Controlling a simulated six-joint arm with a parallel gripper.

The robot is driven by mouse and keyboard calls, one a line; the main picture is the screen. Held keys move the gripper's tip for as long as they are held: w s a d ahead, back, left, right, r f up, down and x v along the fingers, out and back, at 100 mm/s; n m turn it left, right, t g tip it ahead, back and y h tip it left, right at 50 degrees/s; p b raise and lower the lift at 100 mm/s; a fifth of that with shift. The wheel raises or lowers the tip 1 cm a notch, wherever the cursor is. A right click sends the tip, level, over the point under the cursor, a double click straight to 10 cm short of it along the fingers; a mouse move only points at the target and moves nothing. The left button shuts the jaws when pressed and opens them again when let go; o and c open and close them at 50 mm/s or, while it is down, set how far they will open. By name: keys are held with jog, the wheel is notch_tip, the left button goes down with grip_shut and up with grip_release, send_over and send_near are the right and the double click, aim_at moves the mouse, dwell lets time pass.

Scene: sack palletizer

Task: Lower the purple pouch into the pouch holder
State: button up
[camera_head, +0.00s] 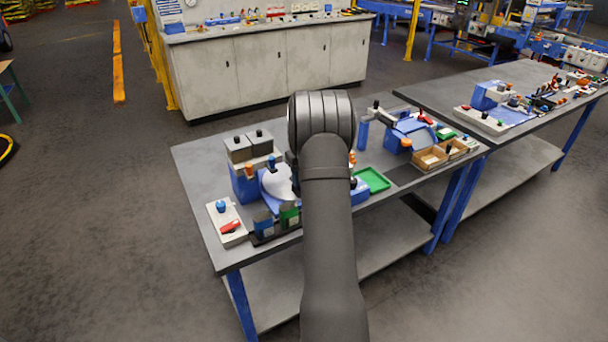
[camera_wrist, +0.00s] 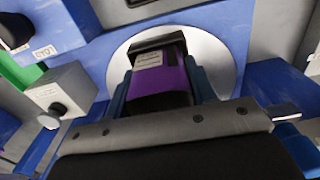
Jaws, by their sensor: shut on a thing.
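In the wrist view the purple pouch (camera_wrist: 174,80), with a pale printed label and a dark band across its far end, sits between the blue-teal fingers of my gripper (camera_wrist: 161,90). The fingers are shut on its sides. A round silver disc (camera_wrist: 228,52) on a blue body lies behind the pouch. I cannot tell whether the pouch touches it. In the head view my arm hides the pouch and most of my gripper. A blue pouch (camera_head: 263,225) and a green pouch (camera_head: 290,215) stand at the table's front edge. I cannot clearly make out the pouch holder.
The grey table (camera_head: 205,165) carries a blue machine with a pale disc (camera_head: 277,182), a control box with a red switch (camera_head: 229,226), a green tray (camera_head: 373,180) and wooden boxes (camera_head: 430,158). In the wrist view a grey box with a knob (camera_wrist: 62,92) is close at left.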

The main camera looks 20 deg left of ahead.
jog(key=shift+f, duration=0.25)
dwell(0.4)
jog(key=shift+f, duration=0.25)
jog(key=shift+f, duration=0.25)
dwell(0.4)
jog(key=o, duration=1)
jog(key=shift+c, duration=0.2)
jog(key=shift+o, duration=0.7)
jog(key=shift+s+f, duration=0.15)
jog(key=shift+f, duration=0.05)
jog(key=shift+r, duration=4.3)
jog(key=shift+w+f, duration=0.2)
jog(key=shift+f, duration=3.45)
